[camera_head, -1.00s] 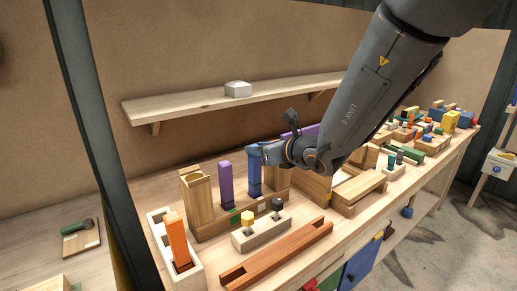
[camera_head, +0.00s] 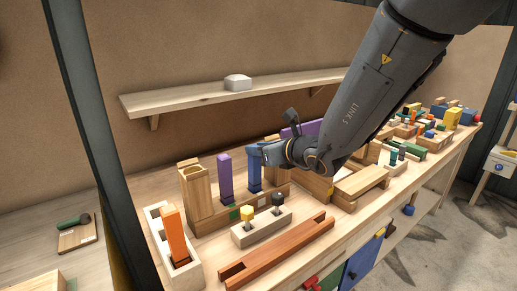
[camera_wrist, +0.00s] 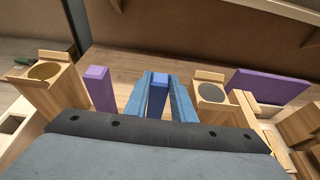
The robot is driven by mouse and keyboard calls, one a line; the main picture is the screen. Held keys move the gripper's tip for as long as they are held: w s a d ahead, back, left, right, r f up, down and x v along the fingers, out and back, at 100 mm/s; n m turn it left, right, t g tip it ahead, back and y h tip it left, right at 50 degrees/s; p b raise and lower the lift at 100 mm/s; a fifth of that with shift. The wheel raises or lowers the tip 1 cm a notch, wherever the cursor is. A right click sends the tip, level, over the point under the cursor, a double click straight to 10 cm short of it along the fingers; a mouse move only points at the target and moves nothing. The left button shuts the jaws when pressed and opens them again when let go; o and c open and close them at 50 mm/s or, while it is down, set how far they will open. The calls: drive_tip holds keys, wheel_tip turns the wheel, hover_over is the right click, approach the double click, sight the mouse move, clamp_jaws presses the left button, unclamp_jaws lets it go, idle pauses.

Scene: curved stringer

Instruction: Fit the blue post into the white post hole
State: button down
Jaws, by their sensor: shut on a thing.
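The blue post (camera_head: 254,174) is upright, held at its top by my gripper (camera_head: 257,152). Its lower end is at a long wooden block between two taller wooden end pieces; I cannot tell whether it is in a hole. In the wrist view the blue post (camera_wrist: 158,96) is between my two blue fingers (camera_wrist: 155,92), which are shut on it. A purple post (camera_head: 226,178) stands to its left on the same block. The block's front (camera_head: 214,222) bears a green tag (camera_head: 234,214) and a pale one. No white post hole is clearly visible.
A pale box (camera_head: 157,228) with an orange post (camera_head: 174,234) stands at the left. A pale block (camera_head: 249,235) with yellow and black pegs and a long orange-brown beam (camera_head: 285,250) lie in front. More wooden blocks crowd the right. A shelf (camera_head: 190,96) runs behind.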

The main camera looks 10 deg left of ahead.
drive_tip(key=c, duration=1.4)
unclamp_jaws()
drive_tip(key=b+v, duration=0.1)
drive_tip(key=v, duration=0.6)
drive_tip(key=shift+s+d, duration=0.25)
drive_tip(key=shift+s, duration=0.05)
drive_tip(key=shift+r, duration=0.1)
